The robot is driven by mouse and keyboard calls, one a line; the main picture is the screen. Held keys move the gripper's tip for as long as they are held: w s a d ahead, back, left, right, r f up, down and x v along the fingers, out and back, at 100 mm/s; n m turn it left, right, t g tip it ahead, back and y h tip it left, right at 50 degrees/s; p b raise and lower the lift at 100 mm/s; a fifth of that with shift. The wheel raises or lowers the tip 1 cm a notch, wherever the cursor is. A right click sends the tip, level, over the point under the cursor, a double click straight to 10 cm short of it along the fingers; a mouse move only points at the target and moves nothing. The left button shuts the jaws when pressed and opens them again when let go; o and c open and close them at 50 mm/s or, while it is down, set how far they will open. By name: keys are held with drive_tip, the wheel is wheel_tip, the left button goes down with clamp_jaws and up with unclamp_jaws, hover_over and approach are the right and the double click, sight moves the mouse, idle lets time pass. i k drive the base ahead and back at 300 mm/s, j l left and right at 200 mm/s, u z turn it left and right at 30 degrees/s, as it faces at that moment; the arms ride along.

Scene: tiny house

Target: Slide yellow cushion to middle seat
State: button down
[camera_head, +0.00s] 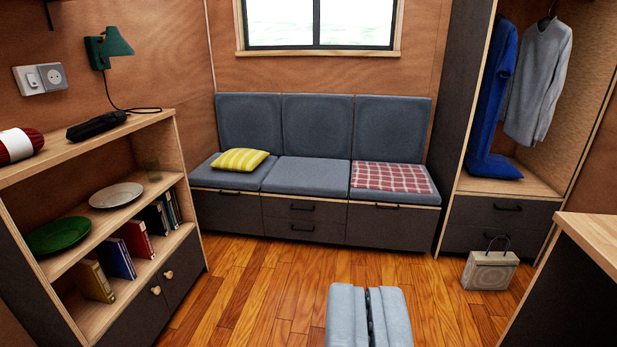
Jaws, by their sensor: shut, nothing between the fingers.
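The yellow striped cushion (240,160) lies flat on the left seat (213,176) of a grey three-seat bench against the back wall. The middle seat (306,173) is bare. The right seat (424,187) has a red and white checked cloth lying on it. My gripper (368,290) shows at the bottom, right of centre, shut and empty. It is well in front of the bench, over the wooden floor, and apart from the cushion.
An open shelf (150,112) with plates and books stands at the left. A wardrobe (500,200) with hanging clothes is at the right, with a small bag (489,271) on the floor before it. A counter (590,236) juts in at lower right. Floor before the bench is clear.

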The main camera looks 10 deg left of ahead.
sight(239, 159)
drive_tip(key=i+u, duration=0.2)
drive_tip(key=i, duration=1.5)
drive_tip(key=i+u, duration=0.3)
drive_tip(key=i, duration=0.25)
drive_tip(key=i+l+u, duration=0.1)
drive_tip(key=i+u, duration=0.15)
drive_tip(key=i, duration=0.35)
drive_tip(key=i+l+u, duration=0.3)
drive_tip(key=i, duration=0.25)
drive_tip(key=i+j, duration=0.15)
drive_tip(key=i, duration=0.25)
drive_tip(key=i+j, duration=0.1)
drive_tip(key=i, duration=0.3)
drive_tip(key=i+j, duration=0.15)
drive_tip(key=i, duration=0.25)
